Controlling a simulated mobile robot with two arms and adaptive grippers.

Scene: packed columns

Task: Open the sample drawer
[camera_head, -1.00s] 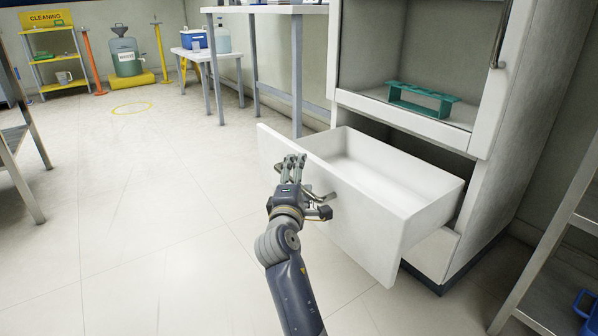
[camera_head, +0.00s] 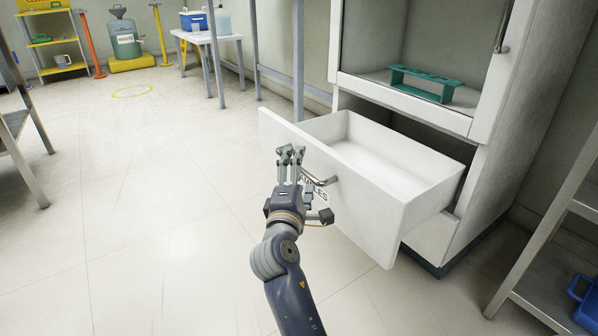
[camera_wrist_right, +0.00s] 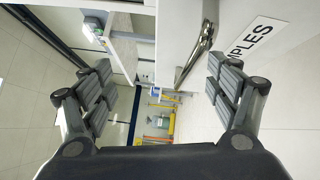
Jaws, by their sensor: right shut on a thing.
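The white sample drawer (camera_head: 365,197) is pulled well out of the cabinet, and its inside looks empty. Its metal handle (camera_head: 322,180) is on the front panel above a partly hidden label. In the right wrist view the handle (camera_wrist_right: 197,55) lies beside the right-hand finger, with the label (camera_wrist_right: 257,38) reading "PLES". My left gripper is not in view.
A green rack (camera_head: 422,84) stands in the cabinet (camera_head: 440,265) above the drawer. A metal shelf (camera_head: 540,280) holding a blue container (camera_head: 584,300) is at the right. A metal table (camera_head: 25,150) is at the left edge. The floor left of the drawer is clear.

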